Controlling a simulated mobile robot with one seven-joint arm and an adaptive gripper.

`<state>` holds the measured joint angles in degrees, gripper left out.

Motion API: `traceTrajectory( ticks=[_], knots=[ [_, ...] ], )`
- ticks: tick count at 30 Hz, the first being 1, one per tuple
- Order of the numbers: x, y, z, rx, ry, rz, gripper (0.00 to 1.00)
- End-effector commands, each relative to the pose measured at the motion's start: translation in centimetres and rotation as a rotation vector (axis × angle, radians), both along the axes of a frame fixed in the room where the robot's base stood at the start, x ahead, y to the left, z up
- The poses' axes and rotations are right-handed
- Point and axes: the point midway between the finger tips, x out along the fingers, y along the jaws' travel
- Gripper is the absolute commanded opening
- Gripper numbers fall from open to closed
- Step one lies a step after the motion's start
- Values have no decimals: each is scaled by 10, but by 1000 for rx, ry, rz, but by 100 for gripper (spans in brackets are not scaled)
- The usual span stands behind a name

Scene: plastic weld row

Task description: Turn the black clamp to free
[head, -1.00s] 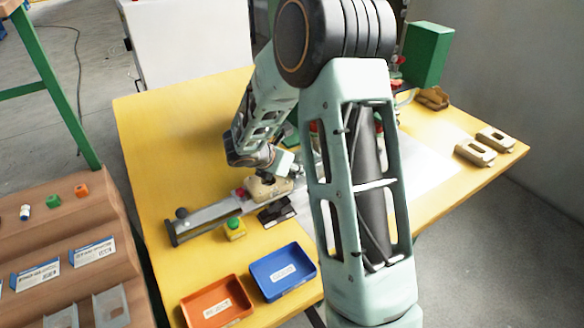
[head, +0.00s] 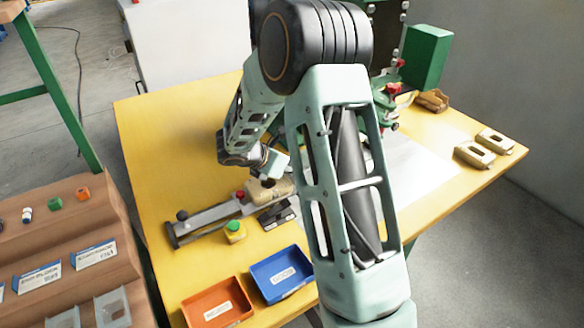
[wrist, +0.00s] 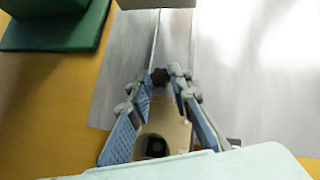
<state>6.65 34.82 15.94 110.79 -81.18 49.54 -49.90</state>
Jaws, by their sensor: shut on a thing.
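The black clamp (wrist: 160,77) shows in the wrist view as a small dark lobed knob near the far end of a beige block (wrist: 158,137). My gripper (wrist: 163,76) has its two fingertips closed in on either side of this knob. In the head view my gripper is largely hidden by my own arm, above the beige block (head: 262,190) on the yellow table. The clamp cannot be made out in the head view, and which way it is turned cannot be told.
A metal rail (head: 208,218) runs left from the beige block. A green block (wrist: 50,25) lies at the upper left in the wrist view.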

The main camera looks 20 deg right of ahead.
Motion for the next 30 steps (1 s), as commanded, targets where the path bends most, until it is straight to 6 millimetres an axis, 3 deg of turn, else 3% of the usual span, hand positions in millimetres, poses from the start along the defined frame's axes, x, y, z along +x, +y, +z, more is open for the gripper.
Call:
traceTrajectory(
  ticks=[18,30],
  knots=[
    [8,4,1,1,1,-436,0],
    [9,3,0,1,1,-540,0]
  ],
)
